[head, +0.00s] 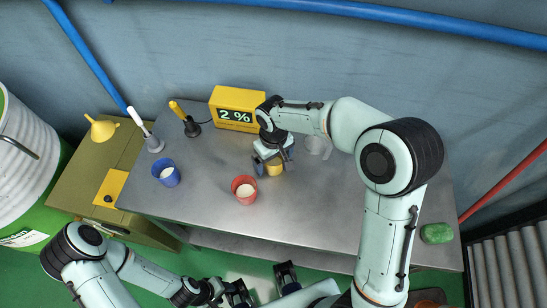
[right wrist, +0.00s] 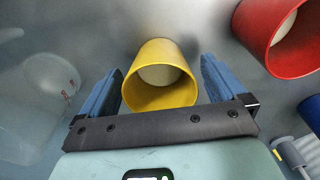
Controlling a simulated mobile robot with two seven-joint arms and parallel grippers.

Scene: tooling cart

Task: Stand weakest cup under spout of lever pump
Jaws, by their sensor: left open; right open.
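A yellow cup (head: 275,168) stands on the grey metal table, partly hidden by my right gripper (head: 270,163). In the right wrist view the yellow cup (right wrist: 160,93) lies between my right gripper's open blue fingers (right wrist: 161,80), with gaps on both sides; pale contents show inside. A red cup (head: 244,190) and a blue cup (head: 166,173), both with pale contents, stand to the left. A yellow display (head: 238,108) reads "2 %". Two devices with upright handles, one white (head: 145,131) and one yellow (head: 185,119), stand at the back left; I cannot make out a spout. My left gripper (head: 262,288) is open and empty below the front edge.
A clear jug (head: 317,147) stands right of the yellow cup, partly behind my right arm. A green block (head: 436,233) lies at the table's right end. A cabinet (head: 78,170) with a yellow funnel (head: 101,130) stands at the left. The table's front middle (head: 300,210) is clear.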

